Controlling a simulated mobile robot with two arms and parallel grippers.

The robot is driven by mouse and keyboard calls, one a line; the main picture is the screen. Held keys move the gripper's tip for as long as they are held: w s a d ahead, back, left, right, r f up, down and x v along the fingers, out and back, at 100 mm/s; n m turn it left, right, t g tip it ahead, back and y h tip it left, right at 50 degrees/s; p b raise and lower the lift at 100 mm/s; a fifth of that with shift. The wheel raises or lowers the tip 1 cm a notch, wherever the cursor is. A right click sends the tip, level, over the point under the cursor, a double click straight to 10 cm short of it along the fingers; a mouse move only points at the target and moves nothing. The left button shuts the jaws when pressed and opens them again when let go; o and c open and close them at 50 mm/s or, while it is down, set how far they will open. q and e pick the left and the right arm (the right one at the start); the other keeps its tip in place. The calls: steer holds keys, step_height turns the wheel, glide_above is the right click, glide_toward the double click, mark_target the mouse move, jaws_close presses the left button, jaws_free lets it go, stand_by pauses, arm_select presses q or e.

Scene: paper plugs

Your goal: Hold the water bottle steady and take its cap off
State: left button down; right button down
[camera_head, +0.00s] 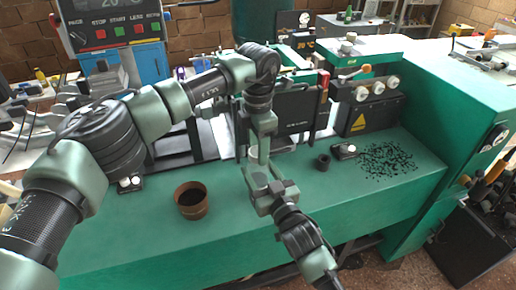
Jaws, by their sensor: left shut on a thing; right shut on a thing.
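The water bottle is mostly hidden by my grippers at the middle of the head view. Only a narrow pale part of the bottle (254,153) shows between them. My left gripper (259,138) comes down from above and is shut at the top of the bottle, where the cap would be. The cap itself is hidden behind the fingers. My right gripper (259,178) comes from the lower right and is shut around the bottle lower down. The bottle looks roughly upright. I cannot tell whether the cap is still seated on it.
A brown cup (191,208) stands on the green bench (350,210) left of the grippers. A small dark cylinder (323,161) and scattered dark bits (388,161) lie to the right. Machine parts and a black box (368,115) stand behind. The front of the bench is clear.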

arm_select(q)
steer(key=n, duration=0.4)
steer(key=shift+n, duration=0.4)
steer(key=n, duration=0.4)
steer(key=shift+n, duration=0.4)
steer(key=n, duration=0.6)
steer(key=shift+r+n, duration=0.1)
steer(key=shift+n, duration=0.3)
steer(key=n, duration=1.4)
steer(key=shift+r, duration=0.15)
steer(key=shift+r, duration=1)
